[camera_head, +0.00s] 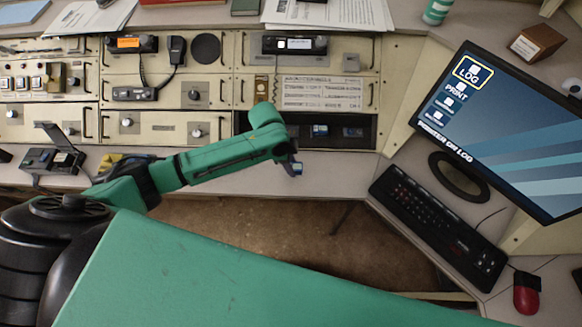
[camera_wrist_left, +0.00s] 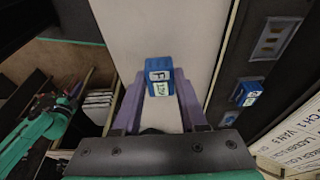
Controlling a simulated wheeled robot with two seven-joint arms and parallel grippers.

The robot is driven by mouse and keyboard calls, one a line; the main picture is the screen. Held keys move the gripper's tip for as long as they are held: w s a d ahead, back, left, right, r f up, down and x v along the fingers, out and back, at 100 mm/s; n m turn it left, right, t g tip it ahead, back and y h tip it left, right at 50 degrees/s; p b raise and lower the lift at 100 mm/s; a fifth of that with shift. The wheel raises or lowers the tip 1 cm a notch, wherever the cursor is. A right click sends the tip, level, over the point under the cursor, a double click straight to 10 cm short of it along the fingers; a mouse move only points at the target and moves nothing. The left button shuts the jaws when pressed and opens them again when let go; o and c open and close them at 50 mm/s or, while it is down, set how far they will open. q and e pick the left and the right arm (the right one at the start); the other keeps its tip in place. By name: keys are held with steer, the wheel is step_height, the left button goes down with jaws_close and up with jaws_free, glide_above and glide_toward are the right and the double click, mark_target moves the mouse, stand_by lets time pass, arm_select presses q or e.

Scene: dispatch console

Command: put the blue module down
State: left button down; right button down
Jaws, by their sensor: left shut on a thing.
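My left gripper (camera_head: 293,166) is out over the front edge of the console desk, with its jaws mostly hidden by my green arm. In the left wrist view the blue module (camera_wrist_left: 159,78) is a small block with white labels, held between the two purple fingers of the gripper (camera_wrist_left: 158,92). A pale desk surface lies behind it; I cannot tell whether the module touches it.
A dark open bay (camera_head: 300,131) in the console holds another blue piece (camera_head: 320,130), also in the left wrist view (camera_wrist_left: 246,93). Bare desk (camera_head: 335,164) lies in front of the bay. A keyboard (camera_head: 435,225) and monitor (camera_head: 515,130) stand to the right.

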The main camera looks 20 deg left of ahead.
arm_select(q)
steer(key=f, duration=0.2)
steer(key=shift+s+f, duration=0.2)
steer(key=shift+f, duration=0.25)
arm_select(e)
steer(key=shift+s, duration=0.2)
arm_select(q)
steer(key=shift+c, duration=2.2)
jaws_free()
steer(key=shift+f, duration=0.1)
arm_select(e)
steer(key=shift+s+a, duration=0.1)
arm_select(q)
steer(key=shift+a+r, duration=0.1)
steer(key=shift+r, duration=0.4)
steer(key=v, duration=1.1)
steer(key=shift+r, duration=0.15)
arm_select(e)
steer(key=shift+f, duration=0.15)
